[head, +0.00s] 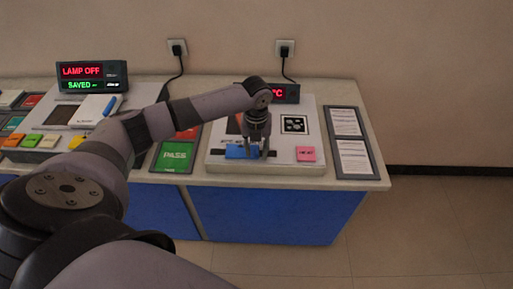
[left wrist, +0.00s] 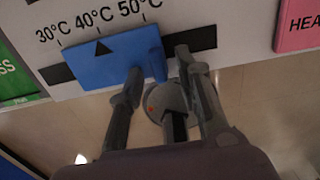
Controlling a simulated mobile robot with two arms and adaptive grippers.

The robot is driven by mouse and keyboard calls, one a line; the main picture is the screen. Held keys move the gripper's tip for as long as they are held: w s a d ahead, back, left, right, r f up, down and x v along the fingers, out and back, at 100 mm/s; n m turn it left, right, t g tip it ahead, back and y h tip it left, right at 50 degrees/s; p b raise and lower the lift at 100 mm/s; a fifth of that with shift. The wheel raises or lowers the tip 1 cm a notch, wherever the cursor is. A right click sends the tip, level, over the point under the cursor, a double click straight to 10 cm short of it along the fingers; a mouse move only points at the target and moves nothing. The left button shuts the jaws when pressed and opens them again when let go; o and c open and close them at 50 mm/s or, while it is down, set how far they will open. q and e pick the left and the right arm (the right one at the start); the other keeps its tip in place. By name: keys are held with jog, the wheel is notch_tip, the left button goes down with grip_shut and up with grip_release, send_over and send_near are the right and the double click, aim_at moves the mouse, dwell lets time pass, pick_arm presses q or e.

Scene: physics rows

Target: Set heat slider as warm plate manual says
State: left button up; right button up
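The blue heat slider (left wrist: 110,58) sits in a dark slot below a scale reading 30, 40 and 50°C. Its black arrow points near 40°C. In the head view the slider (head: 240,152) is at the front of the white warm plate panel (head: 222,160). My left gripper (left wrist: 160,63) has its fingers apart at the slider's right end, one over the blue face and one just beyond its edge; contact is unclear. It also shows in the head view (head: 257,155). My right gripper is out of view.
A pink button (head: 306,154) is right of the slider. A red display (head: 288,93) is partly hidden by my arm. A green PASS plate (head: 174,158) lies left, near a lamp display (head: 93,76) reading LAMP OFF, SAVED.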

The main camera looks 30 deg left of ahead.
pick_arm(q)
grip_shut()
dwell(0.3)
dwell(0.6)
